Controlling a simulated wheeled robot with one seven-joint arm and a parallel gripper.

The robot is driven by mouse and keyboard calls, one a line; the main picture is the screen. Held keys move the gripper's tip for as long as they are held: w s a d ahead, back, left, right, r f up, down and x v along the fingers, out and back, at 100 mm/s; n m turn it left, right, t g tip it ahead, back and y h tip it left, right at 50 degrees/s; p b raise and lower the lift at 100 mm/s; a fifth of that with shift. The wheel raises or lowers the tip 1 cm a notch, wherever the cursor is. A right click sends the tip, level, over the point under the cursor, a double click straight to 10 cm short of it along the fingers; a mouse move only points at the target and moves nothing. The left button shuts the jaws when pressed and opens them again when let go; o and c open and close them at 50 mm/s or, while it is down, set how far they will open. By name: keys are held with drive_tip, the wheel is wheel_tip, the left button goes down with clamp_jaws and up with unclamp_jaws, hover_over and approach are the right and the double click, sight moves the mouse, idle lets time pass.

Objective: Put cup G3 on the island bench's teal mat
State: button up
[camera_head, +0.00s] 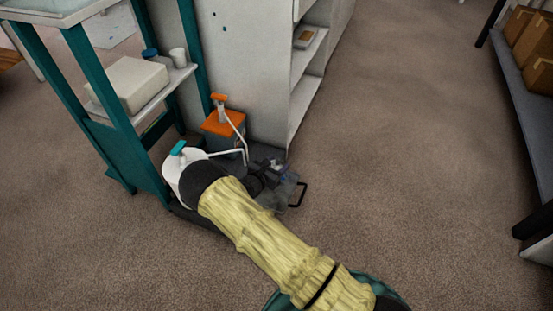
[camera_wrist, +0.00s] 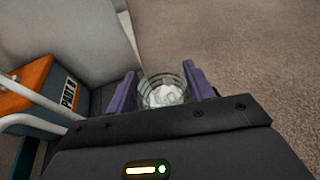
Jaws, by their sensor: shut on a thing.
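My gripper (camera_wrist: 160,84) is shut on a clear cup (camera_wrist: 163,92), with one purple finger on each side of it in the wrist view. The cup holds something whitish; I cannot read a G3 mark on it. In the head view my gripper (camera_head: 268,174) is low beside the pump containers, at the end of my arm, and the cup is hard to make out there. I cannot make out the teal mat or tell which surface is the island bench.
A teal-framed rack (camera_head: 126,140) and a grey cabinet (camera_head: 262,75) are behind. Carpet at the right is clear, up to a shelf with boxes (camera_head: 535,40).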

drive_tip(key=s+d+r+n+y+p, duration=0.2)
drive_tip(key=s+d+r+p, duration=0.2)
drive_tip(key=r+p, duration=1.2)
drive_tip(key=s+d+r+n+t+y+p, duration=0.1)
drive_tip(key=s+d+r+p, duration=0.4)
drive_tip(key=r+p, duration=1.1)
drive_tip(key=s+d+r+n+t+y+p, duration=0.1)
drive_tip(key=s+d+r+n+y+p, duration=0.2)
drive_tip(key=d+r+p, duration=0.5)
wheel_tip(320, 180, up, 9)
drive_tip(key=s+y+p, duration=0.1)
drive_tip(key=s+p, duration=0.1)
drive_tip(key=p, duration=1.1)
drive_tip(key=shift+d+f+y+p, duration=0.15)
drive_tip(key=shift+d+y+p, duration=0.15)
drive_tip(key=shift+d+p, duration=0.05)
